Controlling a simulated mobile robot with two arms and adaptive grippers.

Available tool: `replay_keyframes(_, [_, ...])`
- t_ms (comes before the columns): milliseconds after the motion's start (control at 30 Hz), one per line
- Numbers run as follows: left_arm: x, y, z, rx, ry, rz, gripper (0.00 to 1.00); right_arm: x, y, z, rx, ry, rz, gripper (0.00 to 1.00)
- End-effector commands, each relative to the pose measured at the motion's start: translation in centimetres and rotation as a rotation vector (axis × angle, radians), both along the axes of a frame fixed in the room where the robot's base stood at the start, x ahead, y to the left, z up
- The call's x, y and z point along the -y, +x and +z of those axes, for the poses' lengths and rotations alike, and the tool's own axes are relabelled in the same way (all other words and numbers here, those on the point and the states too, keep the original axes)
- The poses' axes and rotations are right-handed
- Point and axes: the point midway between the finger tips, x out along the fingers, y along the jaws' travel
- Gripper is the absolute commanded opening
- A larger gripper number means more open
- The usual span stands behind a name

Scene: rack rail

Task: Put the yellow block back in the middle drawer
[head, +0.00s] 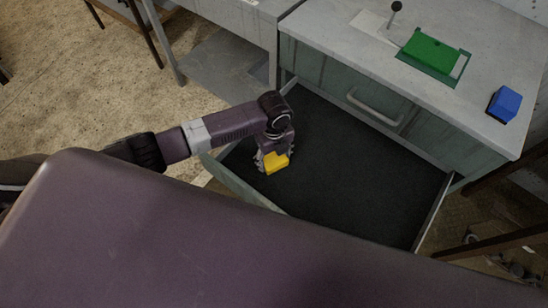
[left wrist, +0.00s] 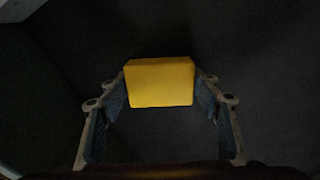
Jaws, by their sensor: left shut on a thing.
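The yellow block (head: 276,163) is in my left gripper (head: 272,160), over the left part of an open drawer (head: 345,165). In the left wrist view the yellow block (left wrist: 160,82) sits between the two fingers of the left gripper (left wrist: 160,95), which are shut on it. The drawer has a dark, empty floor and is pulled far out of the grey-green cabinet (head: 440,145). I cannot tell whether the block touches the drawer floor. My right gripper is not in view.
A closed drawer front with a handle (head: 376,105) is above the open drawer. A grey bench (head: 235,20) stands at the left.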

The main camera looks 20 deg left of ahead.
Motion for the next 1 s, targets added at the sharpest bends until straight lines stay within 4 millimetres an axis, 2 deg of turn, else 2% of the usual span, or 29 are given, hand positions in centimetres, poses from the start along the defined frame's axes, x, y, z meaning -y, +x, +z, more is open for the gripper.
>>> replay_keyframes(67, [0.0, 0.0, -0.3, 0.0, 0.0, 0.0, 0.35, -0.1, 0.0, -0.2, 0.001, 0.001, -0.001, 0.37])
replay_keyframes(100, [0.0, 0.0, -0.3, 0.0, 0.0, 0.0, 0.6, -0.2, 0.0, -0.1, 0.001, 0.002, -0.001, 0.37])
replay_keyframes(233, [0.0, 0.0, -0.2, 0.0, 0.0, 0.0, 0.74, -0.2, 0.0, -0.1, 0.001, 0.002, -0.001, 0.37])
replay_keyframes(533, [0.0, 0.0, -0.1, 0.0, 0.0, 0.0, 0.75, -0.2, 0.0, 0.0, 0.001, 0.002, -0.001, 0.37])
replay_keyframes(667, [0.0, 0.1, 0.9, 0.001, 0.0, 0.001, 0.75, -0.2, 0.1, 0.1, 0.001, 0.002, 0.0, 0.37])
replay_keyframes(1000, [0.0, 0.1, 7.8, 0.003, -0.001, -0.001, 0.75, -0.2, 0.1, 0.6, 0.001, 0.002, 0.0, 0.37])
